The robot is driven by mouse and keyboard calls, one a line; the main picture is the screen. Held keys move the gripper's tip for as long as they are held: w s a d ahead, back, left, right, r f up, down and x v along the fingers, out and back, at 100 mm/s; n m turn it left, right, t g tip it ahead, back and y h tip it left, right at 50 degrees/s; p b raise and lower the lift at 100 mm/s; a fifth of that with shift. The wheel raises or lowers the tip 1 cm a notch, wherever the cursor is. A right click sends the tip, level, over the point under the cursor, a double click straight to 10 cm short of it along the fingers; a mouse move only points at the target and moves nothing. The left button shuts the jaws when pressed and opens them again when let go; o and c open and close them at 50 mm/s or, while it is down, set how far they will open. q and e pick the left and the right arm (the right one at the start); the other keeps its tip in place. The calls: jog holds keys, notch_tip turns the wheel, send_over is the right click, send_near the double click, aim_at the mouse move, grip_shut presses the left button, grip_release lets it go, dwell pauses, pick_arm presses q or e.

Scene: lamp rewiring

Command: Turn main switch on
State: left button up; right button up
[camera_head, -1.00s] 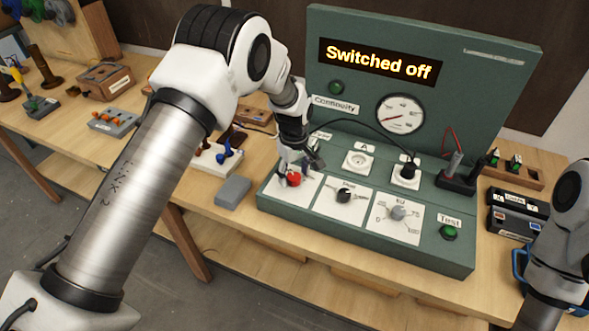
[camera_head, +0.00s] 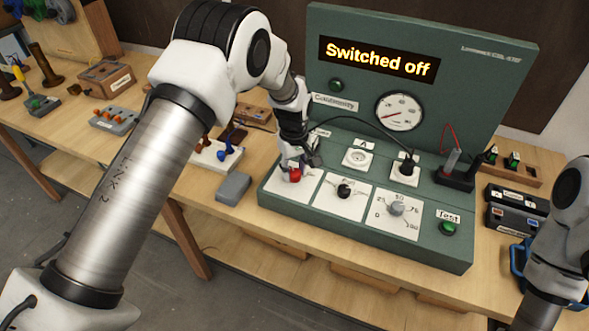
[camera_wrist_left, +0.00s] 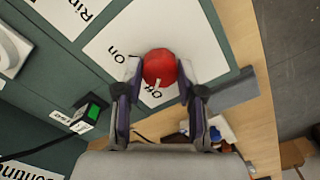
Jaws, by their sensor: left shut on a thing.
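The main switch is a red round knob (camera_head: 295,174) on a white plate at the left front of the green test panel (camera_head: 350,240). In the left wrist view the knob (camera_wrist_left: 160,67) sits between the two fingers, with "on" and "Off" printed beside it. A pale mark on the knob points toward the "Off" side. My left gripper (camera_head: 294,165) is shut on the knob from above. The panel's display (camera_head: 377,60) reads "Switched off". My right arm shows at the right edge, with its gripper out of view.
A black knob (camera_head: 345,191) and a grey dial (camera_head: 398,209) sit right of the red knob. A black plug with a cable (camera_head: 408,168) stands in a socket behind them. A grey block (camera_head: 233,188) lies left of the panel. A green Test button (camera_head: 449,228) is at the right.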

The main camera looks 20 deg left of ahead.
pick_arm(q)
jog(key=m, duration=0.4)
jog(key=shift+s+f, duration=0.15)
jog(key=shift+f, duration=0.1)
jog(key=m, duration=0.4)
jog(key=shift+m+b, duration=0.3)
jog(key=m, duration=0.4)
jog(key=shift+m, duration=2.1)
jog(key=o, duration=1.1)
jog(key=shift+o, duration=0.2)
jog(key=shift+w+d, duration=0.1)
jog(key=shift+w, duration=0.15)
